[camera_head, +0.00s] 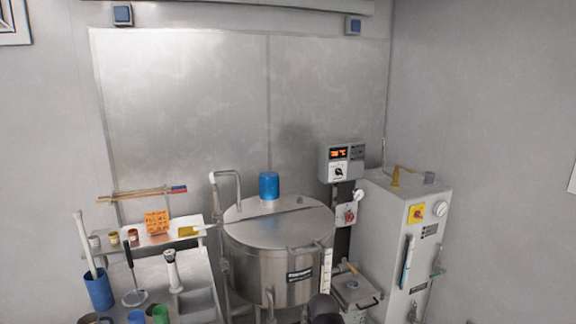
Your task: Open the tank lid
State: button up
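The steel tank (262,268) stands near the middle of the camera_head view. Its round lid (285,229) lies flat on top and looks shut. A straight seam crosses the top, with a blue cylinder (268,186) standing behind it. A bar handle (306,248) sits at the front right rim of the lid. A dark rounded shape at the bottom edge, below the tank's front right, may be part of my arm. No gripper fingers can be made out.
A curved pipe (226,176) rises at the tank's back left. A control box (341,162) hangs behind right, and a tall grey cabinet (408,235) stands to the right. A cluttered shelf (150,240) and blue cup (99,290) are left. Air above the lid is clear.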

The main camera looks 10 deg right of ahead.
aim_at(304, 228)
jog(key=k, duration=0.55)
jog(key=u, duration=0.3)
jog(key=i, duration=1.4)
jog(key=z, duration=0.45)
